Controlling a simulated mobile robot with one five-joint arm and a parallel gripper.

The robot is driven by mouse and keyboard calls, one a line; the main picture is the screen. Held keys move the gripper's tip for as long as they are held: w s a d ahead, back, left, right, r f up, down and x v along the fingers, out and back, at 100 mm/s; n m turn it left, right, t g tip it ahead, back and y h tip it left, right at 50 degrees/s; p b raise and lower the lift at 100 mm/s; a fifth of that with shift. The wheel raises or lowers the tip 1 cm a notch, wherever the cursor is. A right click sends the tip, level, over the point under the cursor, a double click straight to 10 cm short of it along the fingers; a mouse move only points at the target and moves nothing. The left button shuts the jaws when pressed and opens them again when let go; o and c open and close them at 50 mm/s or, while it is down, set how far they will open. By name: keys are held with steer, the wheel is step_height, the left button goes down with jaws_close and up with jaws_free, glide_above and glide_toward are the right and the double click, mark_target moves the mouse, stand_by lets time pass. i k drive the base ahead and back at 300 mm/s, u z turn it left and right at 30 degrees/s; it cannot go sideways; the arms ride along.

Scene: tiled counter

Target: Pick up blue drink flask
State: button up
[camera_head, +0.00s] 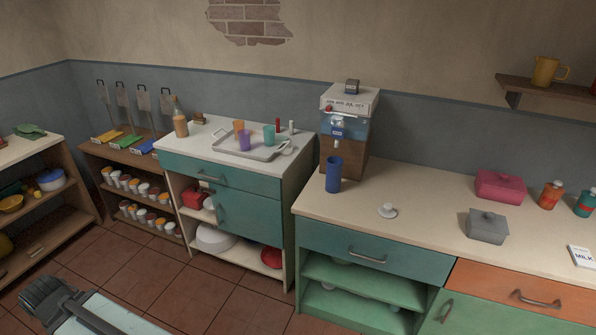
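The blue drink flask (333,175) is a plain, dark blue cylinder. It stands upright on the pale counter (330,207), in front of the drink dispenser and near the counter's left end. Nothing holds it, and its front is fully visible. Dark grey parts of my own arm and a pale part of my body show at the bottom left, far from the flask. I cannot make out gripper fingers there, so I cannot tell whether my gripper is open or shut.
The drink dispenser (349,130) stands right behind the flask. A white knobbed lid (387,210) lies to its right, with a grey box (487,226) and pink box (501,187) further right. A tray (222,143) with cups is on the left counter. Tiled floor (200,290) is open in front.

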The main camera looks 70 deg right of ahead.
mark_target(334, 166)
steer(key=u, duration=0.05)
steer(key=i, duration=0.45)
steer(key=z, duration=1.2)
